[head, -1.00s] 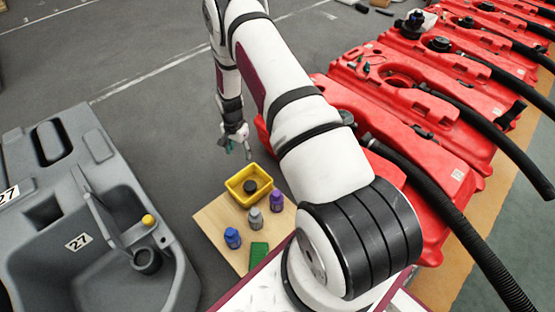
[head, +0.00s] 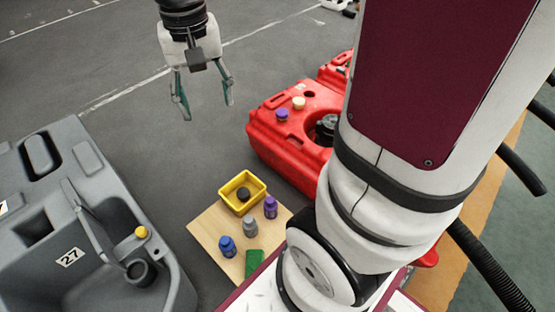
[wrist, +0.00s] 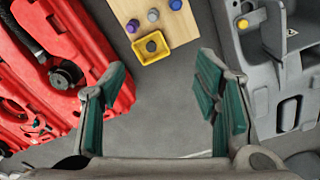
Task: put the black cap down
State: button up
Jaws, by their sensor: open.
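The black cap (head: 243,194) rests inside a small yellow bin (head: 256,203) on a wooden board. In the wrist view, the black cap (wrist: 151,46) also shows inside the yellow bin (wrist: 139,57). My gripper (head: 208,110) is open and empty, raised over the floor, behind the bin and to its left in the head view. In the wrist view, its fingers (wrist: 160,85) are spread wide with only floor between them, and the bin shows beyond them. Nothing is held, and the cap is clear of the fingers.
A blue bottle (head: 227,247), grey bottle (head: 250,227), purple bottle (head: 270,207) and green block (head: 254,263) stand on the wooden board (head: 208,226). A grey tank (head: 98,225) is at left. A red tank (head: 287,140) with purple and cream caps is at right. Floor between is clear.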

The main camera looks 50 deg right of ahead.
jog(key=s+a+r+n, duration=0.1)
jog(key=s+a+n, duration=0.1)
jog(key=s, duration=0.9)
jog(key=s+a+r+n, duration=0.2)
jog(key=s+n, duration=0.1)
jog(key=s, duration=0.8)
jog(key=shift+s+r, duration=0.25)
jog(key=shift+s, duration=0.1)
jog(key=shift+a, duration=0.1)
